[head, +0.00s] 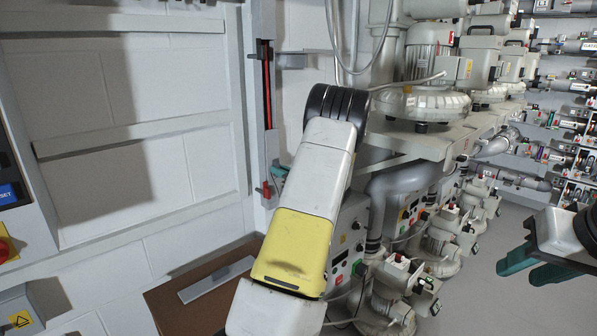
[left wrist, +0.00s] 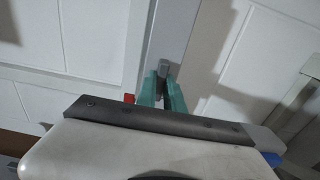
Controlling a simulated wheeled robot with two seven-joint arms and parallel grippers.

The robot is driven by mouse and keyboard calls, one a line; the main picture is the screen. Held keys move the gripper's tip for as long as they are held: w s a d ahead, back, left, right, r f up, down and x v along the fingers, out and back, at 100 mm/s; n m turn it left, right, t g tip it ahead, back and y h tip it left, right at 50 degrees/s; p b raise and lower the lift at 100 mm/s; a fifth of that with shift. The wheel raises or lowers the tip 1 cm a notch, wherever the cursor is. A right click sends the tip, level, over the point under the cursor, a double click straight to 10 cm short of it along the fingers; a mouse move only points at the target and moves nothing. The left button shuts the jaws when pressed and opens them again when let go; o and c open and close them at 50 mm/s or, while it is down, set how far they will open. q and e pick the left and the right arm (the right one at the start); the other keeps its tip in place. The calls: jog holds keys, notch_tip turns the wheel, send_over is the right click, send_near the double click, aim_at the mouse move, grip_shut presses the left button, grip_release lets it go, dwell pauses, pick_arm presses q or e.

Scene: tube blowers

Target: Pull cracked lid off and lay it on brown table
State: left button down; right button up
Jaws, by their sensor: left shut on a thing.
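My left arm reaches across the middle of the head view. The green fingertips of its gripper (head: 279,172) show just past the arm, beside a grey upright strip on the wall. In the left wrist view the left gripper (left wrist: 163,82) is shut on a small grey block (left wrist: 163,68) that stands out in front of the upright grey strip (left wrist: 170,35). I cannot make out a crack or tell for sure which part is the lid. The brown table (head: 182,312) is low at the wall and partly hidden by my arm. My right gripper (head: 533,264) is at the right edge, empty, its fingers apart.
A flat grey bar (head: 217,279) lies on the brown table. A red strip (head: 266,95) runs down an upright channel on the wall. Blower machines (head: 425,103) stand close to the right of my left arm. A control box (head: 18,215) is at the left edge.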

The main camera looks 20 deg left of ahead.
pick_arm(q)
jog(key=shift+v, duration=3)
